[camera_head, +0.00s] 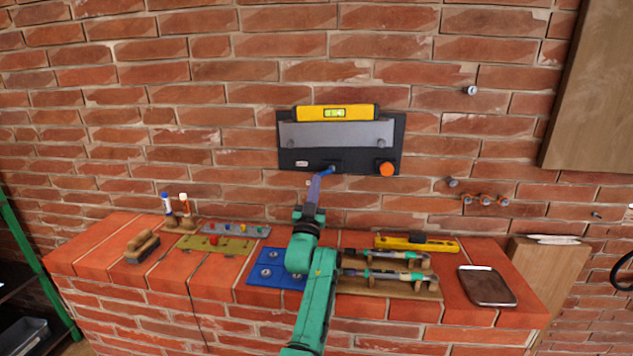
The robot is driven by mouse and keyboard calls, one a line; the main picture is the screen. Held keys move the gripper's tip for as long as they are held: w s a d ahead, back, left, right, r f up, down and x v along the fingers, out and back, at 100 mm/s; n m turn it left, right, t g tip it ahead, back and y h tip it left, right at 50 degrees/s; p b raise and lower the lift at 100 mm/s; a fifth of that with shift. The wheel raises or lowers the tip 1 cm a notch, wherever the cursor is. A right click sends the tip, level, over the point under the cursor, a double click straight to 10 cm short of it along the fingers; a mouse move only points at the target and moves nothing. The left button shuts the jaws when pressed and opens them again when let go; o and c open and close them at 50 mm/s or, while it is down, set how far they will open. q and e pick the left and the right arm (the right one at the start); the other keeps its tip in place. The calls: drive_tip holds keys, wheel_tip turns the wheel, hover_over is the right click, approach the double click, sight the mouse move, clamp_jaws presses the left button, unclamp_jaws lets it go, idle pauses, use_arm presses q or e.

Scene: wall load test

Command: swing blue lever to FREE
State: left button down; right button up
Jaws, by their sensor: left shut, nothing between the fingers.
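A black panel (342,160) is mounted on the brick wall, with a grey plate (336,134) across it. The small blue lever (328,170) sits at the panel's lower edge, left of an orange knob (386,169). My left gripper (317,180) reaches up from below, shut and empty, with its tips at the lever's left end. I cannot tell whether they touch it. A small pale label (302,163) is left of the lever; its words are too small to read. My right gripper is out of view.
A yellow level (336,112) rests on top of the panel. The brick ledge (198,278) below holds a brush (142,246), a blue plate (276,268), a wooden tool rack (392,285), another yellow level (416,243) and a dark tray (487,286).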

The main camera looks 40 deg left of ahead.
use_arm(q)
drive_tip(key=shift+w+d+f+n+g+y, duration=0.1)
drive_tip(key=shift+f+n+g+y, duration=0.2)
drive_tip(key=shift+n, duration=0.4)
drive_tip(key=shift+d+f+n+g+y, duration=0.1)
drive_tip(key=shift+n+g+y, duration=0.2)
drive_tip(key=shift+n+y, duration=0.3)
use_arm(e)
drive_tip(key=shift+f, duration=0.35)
use_arm(q)
drive_tip(key=shift+n+g+b, duration=0.3)
drive_tip(key=shift+n+b, duration=0.05)
drive_tip(key=shift+n, duration=0.25)
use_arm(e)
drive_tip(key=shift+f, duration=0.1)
use_arm(q)
drive_tip(key=shift+w+d+f+b, duration=0.3)
drive_tip(key=shift+f+b, duration=0.05)
drive_tip(key=shift+f, duration=0.05)
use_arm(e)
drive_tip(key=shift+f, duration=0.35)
